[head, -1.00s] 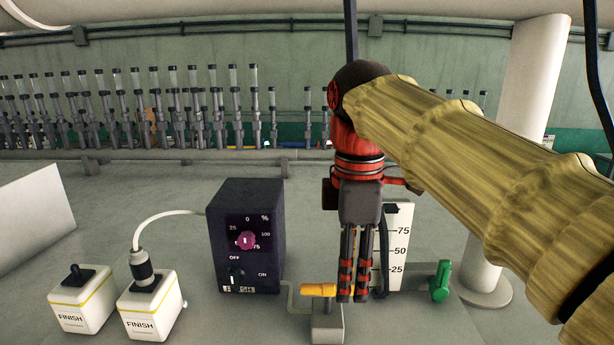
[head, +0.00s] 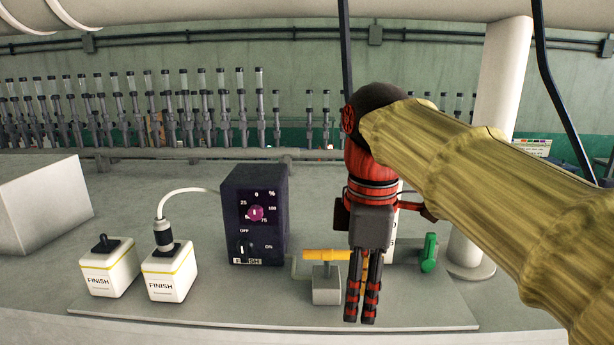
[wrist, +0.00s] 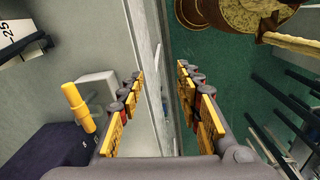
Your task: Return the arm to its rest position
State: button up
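My gripper (head: 360,318) hangs down from the end of my yellow arm, fingertips low in the head view. In the wrist view its two fingers stand apart (wrist: 160,75) with nothing between them, so it is open and empty. In the head view the gripper is in front of and just right of a yellow handle (head: 322,255) on a small grey block, overlapping the handle's right end. The handle also shows left of the fingers in the wrist view (wrist: 78,108), apart from them. The gripper partly hides the white scale panel (head: 391,250) behind it.
A dark control box (head: 236,205) with a pink knob stands left of the gripper. Two white FINISH boxes (head: 108,272) stand farther left; one has a cable plugged in. A green handle (head: 429,252) and a white column (head: 495,150) are at right. The front plate is bare at centre left.

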jog(key=s+d+f+m+t+b, duration=0.1)
jog(key=s+d+f+m+b, duration=0.2)
jog(key=f+b, duration=0.7)
jog(key=s+d+f+m+t+b, duration=0.2)
jog(key=s+d+f+m+b, duration=0.2)
jog(key=f, duration=2)
jog(key=s+d+f+m+t+b, duration=0.2)
jog(key=s+d+f+m+b, duration=0.2)
jog(key=f+m+b, duration=0.5)
notch_tip(320, 180, down, 8)
jog(key=s+b, duration=0.1)
jog(key=b, duration=0.7)
jog(key=shift+f+b, duration=0.15)
jog(key=shift+b, duration=0.15)
